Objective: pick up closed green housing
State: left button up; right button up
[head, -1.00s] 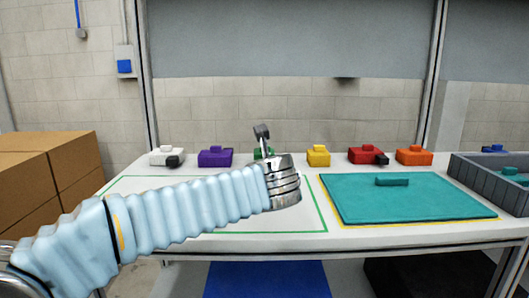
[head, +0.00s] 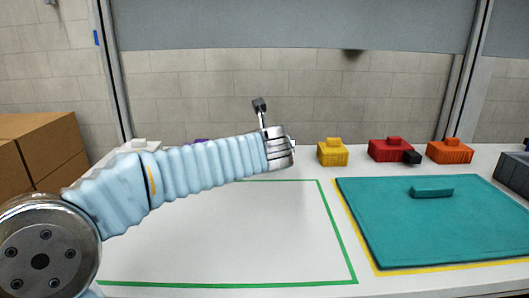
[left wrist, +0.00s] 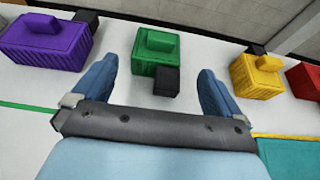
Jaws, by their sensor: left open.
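The green housing (left wrist: 157,53) sits on the white table in the left wrist view, with a green block on top and a small black block (left wrist: 166,82) at its near right corner. My left gripper (left wrist: 153,80) is open and empty; its two blue fingers point toward the housing, one on each side of its near part in the picture. In the head view my left gripper (head: 261,110) is seen from behind, and the green housing is hidden behind my left arm. My right gripper is not in view.
A purple housing (left wrist: 47,42) stands left of the green one, a yellow housing (left wrist: 257,75) right. Red (head: 391,149) and orange (head: 449,151) housings stand farther right. A teal panel (head: 440,225) lies on the table. The green-outlined area (head: 230,235) is clear.

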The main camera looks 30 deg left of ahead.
pick_arm(q)
jog(key=shift+x, duration=1.25)
jog(key=shift+f+p+x, duration=0.2)
jog(key=shift+p+x, duration=0.1)
jog(key=shift+x, duration=2.45)
jog(key=shift+s, duration=0.2)
jog(key=c, duration=0.9)
jog(key=shift+c, duration=0.6)
jog(key=shift+r, duration=0.15)
